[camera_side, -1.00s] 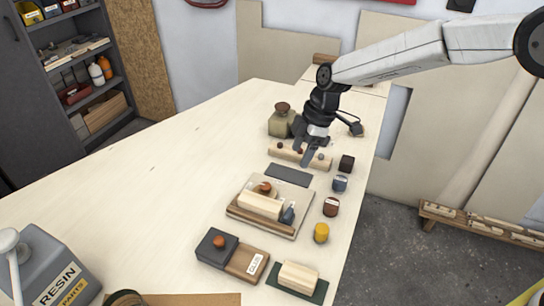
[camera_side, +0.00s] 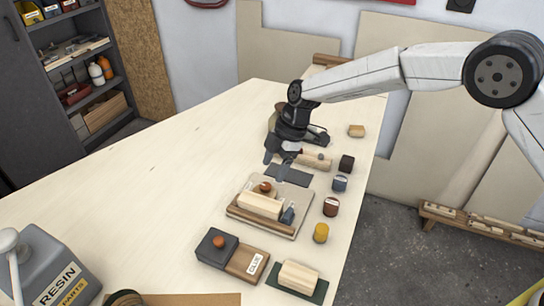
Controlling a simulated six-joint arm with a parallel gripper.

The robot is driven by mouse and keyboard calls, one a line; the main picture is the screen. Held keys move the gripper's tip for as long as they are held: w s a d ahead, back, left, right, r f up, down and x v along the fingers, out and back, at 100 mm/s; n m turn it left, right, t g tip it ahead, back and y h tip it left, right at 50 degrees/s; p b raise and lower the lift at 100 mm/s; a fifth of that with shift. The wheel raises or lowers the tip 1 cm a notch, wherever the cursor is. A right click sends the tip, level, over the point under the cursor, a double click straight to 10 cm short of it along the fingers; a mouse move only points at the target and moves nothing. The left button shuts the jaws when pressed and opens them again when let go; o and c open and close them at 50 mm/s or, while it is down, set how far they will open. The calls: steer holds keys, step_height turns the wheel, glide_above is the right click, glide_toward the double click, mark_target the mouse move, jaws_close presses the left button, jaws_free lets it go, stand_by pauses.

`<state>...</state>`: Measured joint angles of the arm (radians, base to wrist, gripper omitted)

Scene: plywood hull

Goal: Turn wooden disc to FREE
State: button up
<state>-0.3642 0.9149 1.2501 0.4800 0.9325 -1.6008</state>
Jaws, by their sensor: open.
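A small round reddish-brown wooden piece (camera_side: 265,187) sits on the pale fixture board (camera_side: 292,231), behind a light wood block (camera_side: 260,205). It may be the wooden disc; the word FREE is not readable at this size. My gripper (camera_side: 276,163) is open and empty, pointing down above the dark grey flat pad (camera_side: 290,175). It is behind the fixture board and apart from the round piece.
A wooden rail (camera_side: 318,161) and a jar are partly hidden by my gripper. Several small coloured pieces, including a yellow one (camera_side: 321,233), line the right edge.

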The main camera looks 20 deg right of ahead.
mark_target(266, 185)
steer(key=shift+x, duration=2.4)
jaws_close()
